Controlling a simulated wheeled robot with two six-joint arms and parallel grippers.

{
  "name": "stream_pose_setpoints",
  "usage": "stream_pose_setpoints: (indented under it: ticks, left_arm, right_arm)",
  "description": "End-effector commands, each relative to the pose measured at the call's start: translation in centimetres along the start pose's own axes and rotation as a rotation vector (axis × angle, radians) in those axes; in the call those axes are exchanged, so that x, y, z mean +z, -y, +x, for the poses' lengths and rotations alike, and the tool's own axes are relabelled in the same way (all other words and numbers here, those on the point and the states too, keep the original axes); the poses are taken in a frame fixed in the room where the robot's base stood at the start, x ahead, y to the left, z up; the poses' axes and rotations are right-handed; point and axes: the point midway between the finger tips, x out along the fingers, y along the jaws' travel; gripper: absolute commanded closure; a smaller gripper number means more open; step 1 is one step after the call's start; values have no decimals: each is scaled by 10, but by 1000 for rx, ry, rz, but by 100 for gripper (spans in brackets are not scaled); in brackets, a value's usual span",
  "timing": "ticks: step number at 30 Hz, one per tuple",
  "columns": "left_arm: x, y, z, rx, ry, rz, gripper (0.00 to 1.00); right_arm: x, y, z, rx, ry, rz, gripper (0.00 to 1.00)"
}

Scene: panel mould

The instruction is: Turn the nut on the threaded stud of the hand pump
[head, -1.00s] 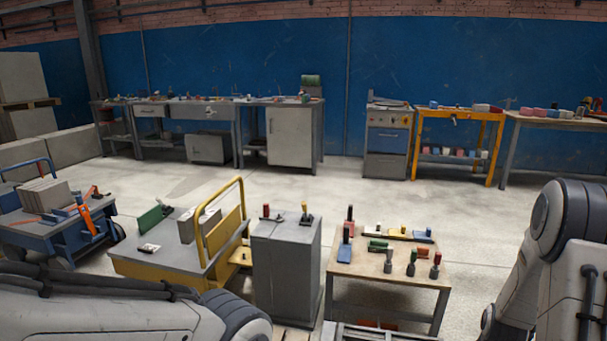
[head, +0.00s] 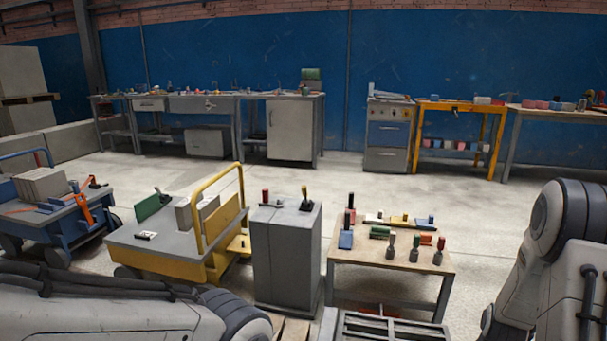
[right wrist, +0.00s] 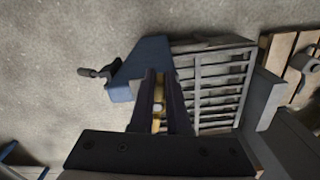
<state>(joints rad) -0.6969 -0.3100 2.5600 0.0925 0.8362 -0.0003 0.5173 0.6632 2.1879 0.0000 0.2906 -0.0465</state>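In the right wrist view my right gripper (right wrist: 161,88) has two dark fingers with a narrow gap between them. A yellow, brass-like piece (right wrist: 157,122) with a small pale round spot shows in this gap. I cannot tell whether the fingers touch it, or whether it is the nut or the stud. A blue block (right wrist: 140,66) with a dark handle-like part (right wrist: 93,73) lies just beyond and left of the fingers; I cannot tell whether it belongs to the hand pump. In the head view both arms enter at the bottom, but neither gripper shows.
A slatted metal grate (right wrist: 215,88) lies right of the fingers; a grate also shows at the bottom of the head view (head: 388,329). A grey cabinet (head: 286,255) and a small wooden table (head: 350,254) with several coloured parts stand ahead. A yellow cart (head: 165,250) stands left. Open floor lies beyond.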

Motion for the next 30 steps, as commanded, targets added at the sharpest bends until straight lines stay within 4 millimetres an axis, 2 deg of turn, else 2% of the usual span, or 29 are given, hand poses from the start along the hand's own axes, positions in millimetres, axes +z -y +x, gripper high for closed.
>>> stream_pose_setpoints:
  ticks: [6, 15, 25, 30]
  left_arm:
    - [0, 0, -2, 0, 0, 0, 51]
    - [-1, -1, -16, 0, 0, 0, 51]
    - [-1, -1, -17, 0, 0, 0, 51]
    - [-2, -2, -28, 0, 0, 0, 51]
  right_arm:
    - [0, 1, -1, 0, 0, 17, 100]
    - [-2, 12, -2, 0, -1, 286, 100]
    - [-3, 12, -1, 0, -2, 314, 100]
    - [-6, 19, -3, 0, -1, 478, 100]
